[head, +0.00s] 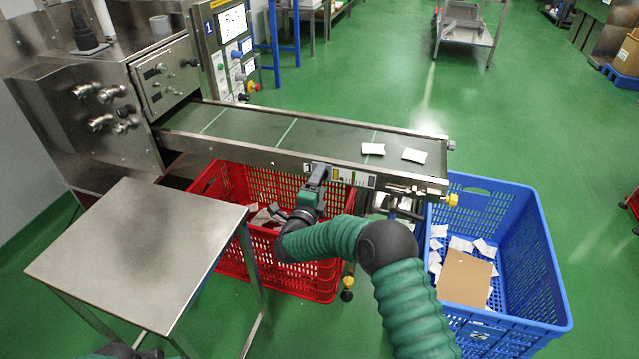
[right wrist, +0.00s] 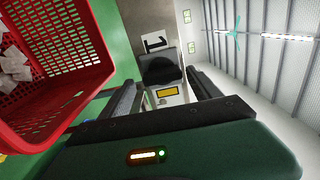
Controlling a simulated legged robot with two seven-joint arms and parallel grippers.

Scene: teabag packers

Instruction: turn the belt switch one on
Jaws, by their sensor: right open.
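The belt switch (right wrist: 160,68) is a dark rounded knob on the conveyor's side, beside a white plate marked "1" (right wrist: 155,42). In the right wrist view it sits ahead of and between the two fingers of my right gripper (right wrist: 165,90). Whether the fingers touch it cannot be told. In the head view my right gripper (head: 318,172) is at the near side of the conveyor belt (head: 290,135) and hides the switch. The right gripper is open with nothing held. My left gripper does not show.
A red crate (head: 332,283) with packets stands under the conveyor, close to my right arm. A blue crate (head: 535,240) holds packets and a cardboard piece (head: 465,278). Two white packets (head: 373,149) lie on the belt. A steel table (head: 140,250) stands at left.

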